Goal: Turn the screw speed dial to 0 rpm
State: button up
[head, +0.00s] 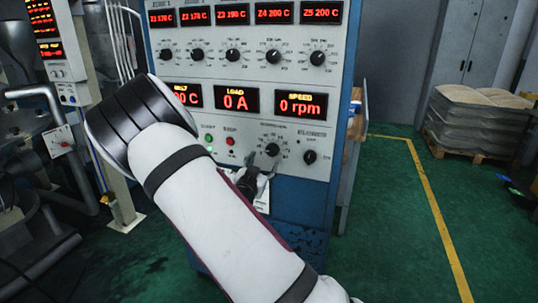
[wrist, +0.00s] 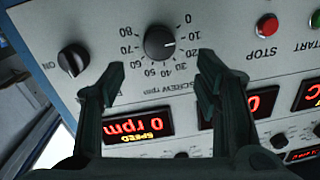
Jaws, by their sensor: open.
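The screw speed dial (wrist: 159,43) is a round black knob on the grey panel, with a printed scale from 0 to 80. The wrist view shows it upside down. My gripper (wrist: 162,70) is open and empty. Its two dark fingertips are spread to either side of the dial's lower edge in the wrist view, and no contact shows. The speed display (head: 300,105) reads 0 rpm.
A black ON switch knob (wrist: 73,59) is beside the dial. A red STOP button (wrist: 267,25) and a green START button (wrist: 316,19) are on the other side. The load display (head: 237,99) reads 0 A. Zone knobs line the upper panel.

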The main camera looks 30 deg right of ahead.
aim_at(271, 151)
jog(key=x, duration=0.8)
jog(key=shift+w+d, duration=0.2)
jog(key=shift+d, duration=0.05)
jog(key=c, duration=1.2)
